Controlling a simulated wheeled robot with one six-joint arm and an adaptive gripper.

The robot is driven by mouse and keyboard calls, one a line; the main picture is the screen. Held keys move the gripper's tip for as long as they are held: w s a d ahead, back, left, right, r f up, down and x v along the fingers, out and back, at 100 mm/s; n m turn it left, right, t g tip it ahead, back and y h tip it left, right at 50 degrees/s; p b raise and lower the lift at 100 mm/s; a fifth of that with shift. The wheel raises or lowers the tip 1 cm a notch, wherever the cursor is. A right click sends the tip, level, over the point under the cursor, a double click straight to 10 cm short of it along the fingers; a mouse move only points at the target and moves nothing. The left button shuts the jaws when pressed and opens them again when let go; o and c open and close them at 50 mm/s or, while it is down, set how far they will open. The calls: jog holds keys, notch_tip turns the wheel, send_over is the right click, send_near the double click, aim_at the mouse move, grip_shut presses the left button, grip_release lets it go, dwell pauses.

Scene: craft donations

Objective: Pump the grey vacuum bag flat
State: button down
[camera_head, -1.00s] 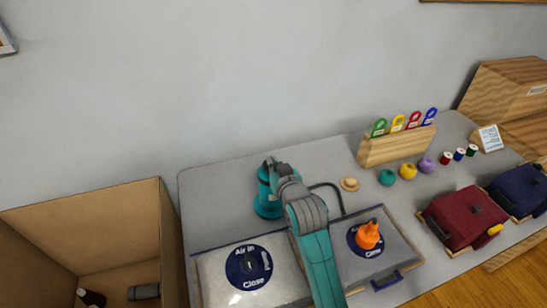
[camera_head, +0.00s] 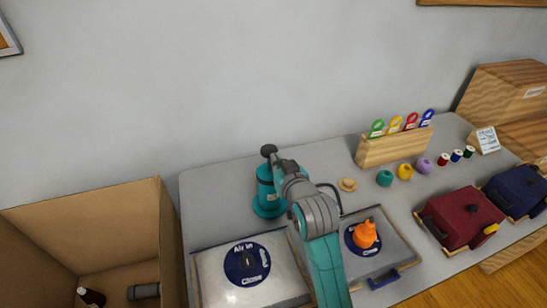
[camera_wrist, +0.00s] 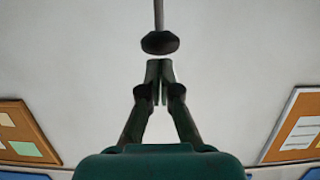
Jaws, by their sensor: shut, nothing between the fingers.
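The teal pump (camera_head: 267,192) stands upright on the table, its black handle knob (camera_head: 268,150) raised above the body. My gripper (camera_head: 278,162) is shut and empty just to the right of the knob. In the wrist view the knob and its thin rod (camera_wrist: 159,15) are straight in front of my closed fingertips (camera_wrist: 159,66); a contact between them is not clear. The grey vacuum bag (camera_head: 396,240) lies at the right of my arm, with the orange nozzle (camera_head: 365,234) on its round dark valve. My arm hides part of the bag.
A paler bag (camera_head: 285,280) with a blue dial lies at the left. A black hose (camera_head: 332,187) arcs behind my arm. A tag rack (camera_head: 394,147), yarn balls, spools and red (camera_head: 464,217) and navy bundles occupy the right. An open cardboard box (camera_head: 155,235) stands at the left.

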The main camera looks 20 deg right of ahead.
jog(key=v, duration=0.5)
jog(key=shift+s+r, duration=0.1)
dwell(0.4)
